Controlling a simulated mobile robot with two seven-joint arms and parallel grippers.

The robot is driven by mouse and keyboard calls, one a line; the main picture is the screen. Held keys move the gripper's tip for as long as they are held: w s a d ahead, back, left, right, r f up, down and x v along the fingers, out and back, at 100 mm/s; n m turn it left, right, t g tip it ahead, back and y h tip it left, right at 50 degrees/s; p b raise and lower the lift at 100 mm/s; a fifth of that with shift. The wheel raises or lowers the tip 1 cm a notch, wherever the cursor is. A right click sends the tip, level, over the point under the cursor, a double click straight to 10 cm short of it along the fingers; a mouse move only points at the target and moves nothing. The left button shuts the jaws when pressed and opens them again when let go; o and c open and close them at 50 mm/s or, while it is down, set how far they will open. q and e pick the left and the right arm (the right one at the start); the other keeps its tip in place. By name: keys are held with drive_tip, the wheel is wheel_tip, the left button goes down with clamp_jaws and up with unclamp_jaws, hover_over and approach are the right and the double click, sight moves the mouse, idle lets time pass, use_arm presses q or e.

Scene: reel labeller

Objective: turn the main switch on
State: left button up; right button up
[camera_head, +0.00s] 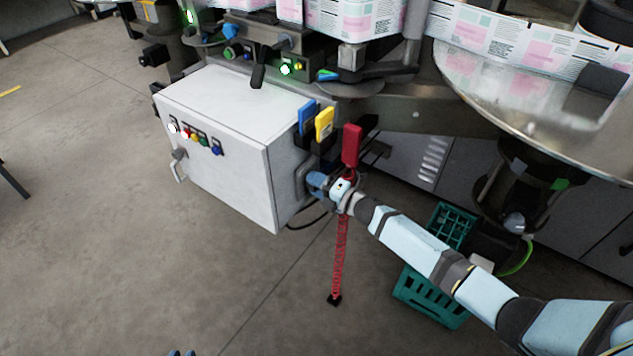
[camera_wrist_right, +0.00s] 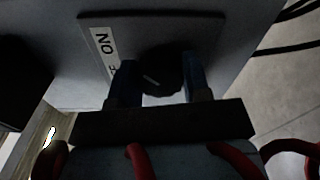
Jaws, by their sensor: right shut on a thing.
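The main switch is a black rotary knob (camera_wrist_right: 163,72) on a dark plate (camera_wrist_right: 200,28), with a pale mark on its face. A white label (camera_wrist_right: 104,42) beside it reads ON, and part of another word shows below, cut off by a finger. My right gripper (camera_wrist_right: 160,82) has its two blue fingers on either side of the knob and is shut on it. In the head view, my right gripper (camera_head: 318,184) is at the right side of the white cabinet (camera_head: 215,165); the knob is hidden there. Two small bluish tips of my left gripper (camera_head: 181,353) show at the bottom edge.
Blue (camera_head: 307,117) and yellow (camera_head: 324,123) items sit in holders above my right gripper. A red item (camera_head: 351,147) stands beside them, and a red coiled cord (camera_head: 339,255) hangs below. A green crate (camera_head: 425,295) is under my right arm. The floor at left is clear.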

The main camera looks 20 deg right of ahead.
idle(0.4)
drive_tip(key=o, duration=0.9)
drive_tip(key=v, duration=1.4)
drive_tip(key=shift+w+p, duration=0.1)
drive_tip(key=shift+p, duration=0.25)
